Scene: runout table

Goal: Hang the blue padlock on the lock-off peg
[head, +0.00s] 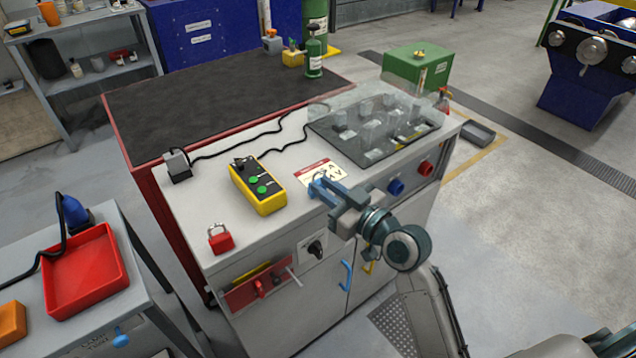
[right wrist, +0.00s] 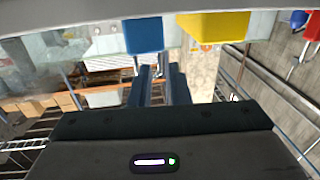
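The blue padlock (head: 321,188) is at the tips of my right gripper (head: 334,199), above the front part of the grey cabinet top, beside the warning label. The gripper looks shut on it; the arm hides part of the contact. In the right wrist view the fingers (right wrist: 160,80) are close together, and a blue block shows just beyond them; I cannot tell surely that it is the padlock. The lock-off peg (head: 294,276) looks like the thin grey rod sticking out of the cabinet front, beside a red plate. The gripper is above and right of it, apart. My left gripper is out of view.
A red padlock (head: 221,238) stands on the cabinet's front left corner. A yellow control box (head: 257,188) with green buttons and a cable is behind it. A clear cover (head: 375,115) stands at the right. A rotary switch (head: 315,249) and door handles are on the front.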

